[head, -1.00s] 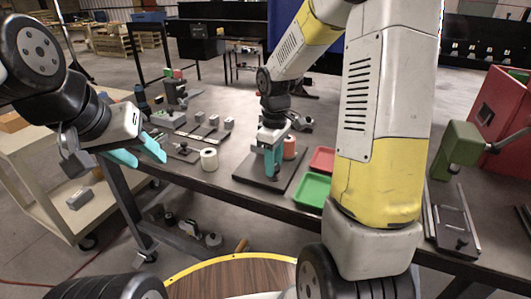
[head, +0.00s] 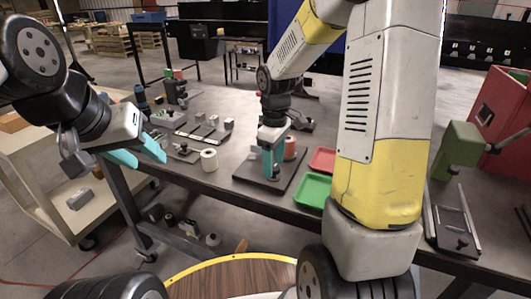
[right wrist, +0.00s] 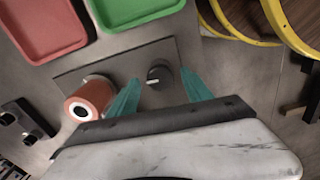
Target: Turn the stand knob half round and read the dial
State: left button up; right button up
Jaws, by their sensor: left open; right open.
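The stand is a dark flat plate (head: 247,178) on the table, also visible in the right wrist view (right wrist: 118,66). A dark round knob (right wrist: 160,73) with a pale line on it stands on the plate. An orange-red cylinder (right wrist: 92,97) with a white ring and dark centre stands beside it; I cannot tell whether it is the dial, and no reading shows. My right gripper (head: 272,172) is open over the plate, its teal fingers on either side of the knob with gaps showing. My left gripper (head: 145,157) is open and empty, left of the table edge.
A red tray (head: 322,159) and a green tray (head: 313,190) lie right of the stand. A green device (head: 459,147) and red box (head: 500,108) are at far right.

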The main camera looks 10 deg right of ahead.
aim_at(274, 167)
notch_tip(274, 167, up, 7)
jog(key=shift+r, duration=0.25)
jog(key=shift+s+r, duration=0.1)
jog(key=shift+r, duration=0.05)
jog(key=s+r+m+t+y, duration=0.1)
jog(key=s+r+m+t, duration=0.2)
jog(key=s, duration=0.5)
jog(key=s+r+m+t+y, duration=0.1)
jog(key=s+r+m+t, duration=0.2)
jog(key=s+r+m, duration=0.3)
jog(key=s, duration=0.3)
jog(key=shift+r+m, duration=0.25)
jog(key=shift+m, duration=0.15)
